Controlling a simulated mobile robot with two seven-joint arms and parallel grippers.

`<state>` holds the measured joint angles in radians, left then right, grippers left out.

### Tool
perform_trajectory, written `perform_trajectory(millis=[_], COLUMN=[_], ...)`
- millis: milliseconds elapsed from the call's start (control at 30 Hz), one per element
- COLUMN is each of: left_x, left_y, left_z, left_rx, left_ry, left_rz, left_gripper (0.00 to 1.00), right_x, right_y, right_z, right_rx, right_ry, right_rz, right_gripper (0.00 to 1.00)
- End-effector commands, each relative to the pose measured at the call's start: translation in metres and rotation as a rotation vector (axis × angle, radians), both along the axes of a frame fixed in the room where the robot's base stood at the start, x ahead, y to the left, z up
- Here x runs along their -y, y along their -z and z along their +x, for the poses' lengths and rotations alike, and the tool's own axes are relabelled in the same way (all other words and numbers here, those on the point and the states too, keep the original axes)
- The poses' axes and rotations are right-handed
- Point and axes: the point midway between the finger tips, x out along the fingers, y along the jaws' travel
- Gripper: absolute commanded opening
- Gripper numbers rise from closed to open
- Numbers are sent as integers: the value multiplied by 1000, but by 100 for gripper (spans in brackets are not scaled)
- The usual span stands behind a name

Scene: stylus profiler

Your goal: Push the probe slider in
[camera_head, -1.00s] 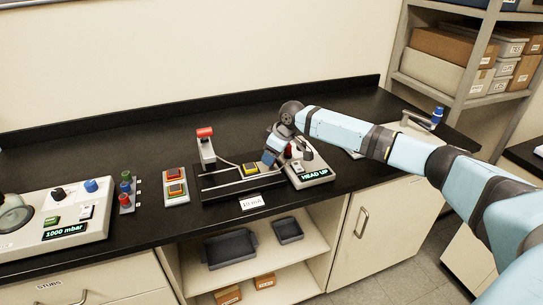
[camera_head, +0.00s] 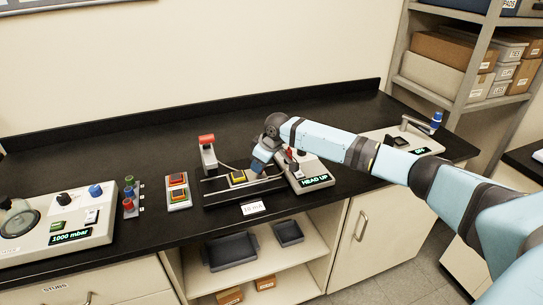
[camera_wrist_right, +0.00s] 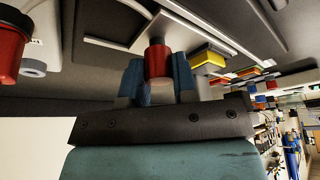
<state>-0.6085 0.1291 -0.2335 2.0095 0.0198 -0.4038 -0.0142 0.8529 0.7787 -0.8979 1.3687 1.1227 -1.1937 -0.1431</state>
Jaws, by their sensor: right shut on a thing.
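The stylus profiler is a black base (camera_head: 215,199) with pale rails and a red-topped post (camera_head: 206,140) at its left. A yellow-topped block (camera_head: 238,176) sits on the rails, just left of my right gripper (camera_head: 259,164). In the right wrist view, my right gripper (camera_wrist_right: 158,85) has its blue fingers on both sides of a red cylindrical knob (camera_wrist_right: 157,58), shut on it. The knob stands by a pale bar, and I take it for the probe slider's handle. In the head view the gripper hides the knob. My left gripper is not in view.
A panel reading HEAD UP (camera_head: 314,181) stands close right of the gripper. A pad with red and yellow buttons (camera_head: 178,191) lies left of the base. A console reading 1000 mbar (camera_head: 70,237) is further left. The counter behind is clear.

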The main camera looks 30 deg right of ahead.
Motion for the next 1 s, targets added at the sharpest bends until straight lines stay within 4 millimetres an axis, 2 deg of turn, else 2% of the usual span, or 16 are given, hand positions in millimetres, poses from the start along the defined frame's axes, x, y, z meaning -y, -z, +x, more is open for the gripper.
perform_trajectory(millis=[33,100,300,667,700,800,1000], left_x=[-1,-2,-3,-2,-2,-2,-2], left_y=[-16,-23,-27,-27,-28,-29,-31], left_z=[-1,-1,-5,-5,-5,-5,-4], left_rx=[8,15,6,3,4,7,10], left_ry=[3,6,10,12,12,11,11], left_rz=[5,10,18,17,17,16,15], left_gripper=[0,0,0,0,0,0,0], right_x=[-19,-38,-72,-80,-80,-80,-79], right_y=[-8,-6,-3,0,0,-1,-1], right_z=[3,8,17,18,18,18,18], right_rx=[-3,-4,-2,0,0,0,-1], right_ry=[-6,-4,-2,-2,-2,-2,-1], right_rz=[5,6,3,4,4,4,3], right_gripper=[0,0,0,0,29,52,52])
